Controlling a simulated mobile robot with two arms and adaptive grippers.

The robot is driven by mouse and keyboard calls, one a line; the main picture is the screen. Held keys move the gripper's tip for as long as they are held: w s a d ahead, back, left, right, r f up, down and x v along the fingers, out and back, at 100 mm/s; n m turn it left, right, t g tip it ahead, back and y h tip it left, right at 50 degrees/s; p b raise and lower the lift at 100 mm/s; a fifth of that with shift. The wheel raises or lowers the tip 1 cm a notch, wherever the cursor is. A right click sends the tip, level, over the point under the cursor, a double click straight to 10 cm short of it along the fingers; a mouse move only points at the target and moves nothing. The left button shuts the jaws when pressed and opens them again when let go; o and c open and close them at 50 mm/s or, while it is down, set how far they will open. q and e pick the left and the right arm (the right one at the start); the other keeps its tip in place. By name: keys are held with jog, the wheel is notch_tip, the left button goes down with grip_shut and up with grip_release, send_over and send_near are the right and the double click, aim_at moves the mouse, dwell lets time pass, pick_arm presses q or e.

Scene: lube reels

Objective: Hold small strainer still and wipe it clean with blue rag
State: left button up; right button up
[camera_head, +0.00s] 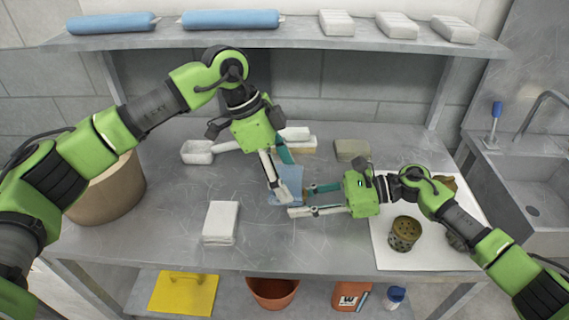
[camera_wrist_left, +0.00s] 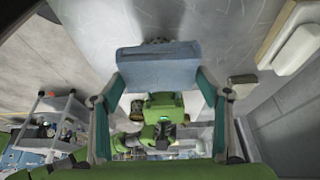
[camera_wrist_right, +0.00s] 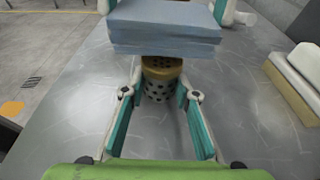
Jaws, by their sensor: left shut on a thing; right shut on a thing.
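The blue rag (camera_head: 291,180) is a folded light-blue pad at the middle of the bench. My left gripper (camera_head: 283,178) is shut on it from above; the rag also spans between the fingers in the left wrist view (camera_wrist_left: 157,68). The small strainer (camera_wrist_right: 160,84), a perforated cup with a yellowish rim, is between the fingers of my right gripper (camera_wrist_right: 158,100), which is shut on it. The rag is right at the strainer and covers its upper far part in the right wrist view. In the head view the strainer is hidden behind the rag and fingers.
A white mat (camera_head: 378,256) at right bears a brown perforated strainer (camera_head: 403,233) and other brown parts. A white folded cloth stack (camera_head: 221,222), a white tray (camera_head: 196,152), a grey block (camera_head: 352,150) and a tan drum (camera_head: 105,190) stand around. The sink (camera_head: 530,190) is far right.

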pick_arm(q)
jog(key=shift+f, duration=0.5)
dwell(0.6)
